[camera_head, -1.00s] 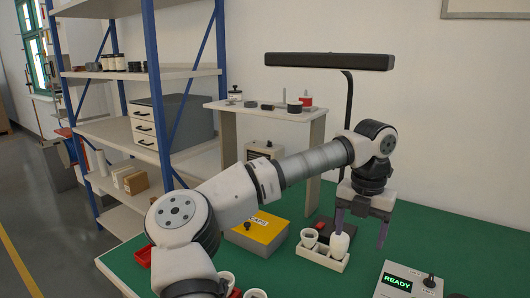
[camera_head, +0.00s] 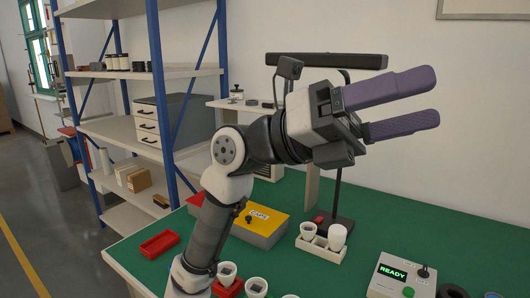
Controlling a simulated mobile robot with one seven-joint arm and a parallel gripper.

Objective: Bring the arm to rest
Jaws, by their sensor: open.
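My gripper (camera_head: 428,100) is raised high above the green bench (camera_head: 400,215), with its two purple fingers pointing right. The fingers are apart with nothing between them. My arm is folded up at the middle of the head view. Below it, a white holder (camera_head: 322,251) stands on the bench with two white cups or bulbs in it, one with a dark top opening (camera_head: 308,230) and one plain white (camera_head: 337,236). My gripper is well clear of them.
A yellow box marked CAPS (camera_head: 262,224) and a red tray (camera_head: 160,244) stand at the left. A control box reading READY (camera_head: 398,277) is at front right. A black lamp (camera_head: 338,195) rises behind the holder. Blue-post shelving (camera_head: 150,73) stands at the back left.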

